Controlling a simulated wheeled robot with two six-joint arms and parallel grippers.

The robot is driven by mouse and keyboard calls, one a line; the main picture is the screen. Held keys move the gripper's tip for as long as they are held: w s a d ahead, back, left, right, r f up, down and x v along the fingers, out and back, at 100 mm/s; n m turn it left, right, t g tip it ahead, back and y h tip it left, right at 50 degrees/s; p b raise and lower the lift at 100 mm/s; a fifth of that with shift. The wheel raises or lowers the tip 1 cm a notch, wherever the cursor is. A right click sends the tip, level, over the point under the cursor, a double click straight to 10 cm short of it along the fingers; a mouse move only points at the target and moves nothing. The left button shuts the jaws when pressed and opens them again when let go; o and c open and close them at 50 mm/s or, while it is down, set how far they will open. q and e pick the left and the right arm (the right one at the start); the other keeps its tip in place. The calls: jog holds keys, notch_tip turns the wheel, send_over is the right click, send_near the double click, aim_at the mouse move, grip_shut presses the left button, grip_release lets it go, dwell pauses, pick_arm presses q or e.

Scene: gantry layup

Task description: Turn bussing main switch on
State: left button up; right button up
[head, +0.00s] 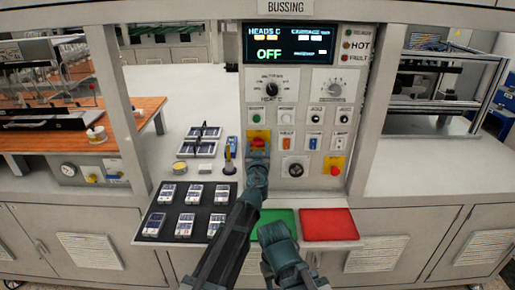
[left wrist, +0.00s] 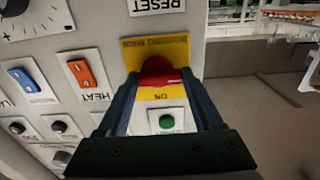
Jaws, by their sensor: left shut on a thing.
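The bussing main switch is a red knob (head: 258,143) on a yellow plate (left wrist: 165,93), low on the left of the control panel. The knob also shows in the left wrist view (left wrist: 160,73), where the picture is upside down and the plate reads "BUSSING MAIN" and "ON". My left gripper (head: 257,154) is at the switch; in the left wrist view its two fingers (left wrist: 160,88) are on either side of the knob and shut on it. The display (head: 290,44) reads "OFF" in green.
Beside the switch are an orange rocker (left wrist: 82,70) and a blue rocker (left wrist: 24,80). A green button (left wrist: 167,122) is close to the fingers. A black tray (head: 152,238) with several small modules, a green mat (head: 285,217) and a red mat (head: 328,225) lie below the panel.

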pick_arm(q)
jog(key=shift+m, duration=0.3)
jog(key=m, duration=0.3)
jog(key=shift+m, duration=0.4)
jog(key=m, duration=0.4)
jog(key=shift+r+m, duration=0.1)
jog(key=shift+m, duration=0.2)
jog(key=m, duration=0.4)
jog(key=shift+d, duration=0.1)
jog(key=shift+d+m, duration=0.1)
jog(key=shift+m, duration=2.3)
jog(key=shift+s, duration=0.1)
jog(key=o, duration=1.4)
jog(key=shift+c, duration=0.2)
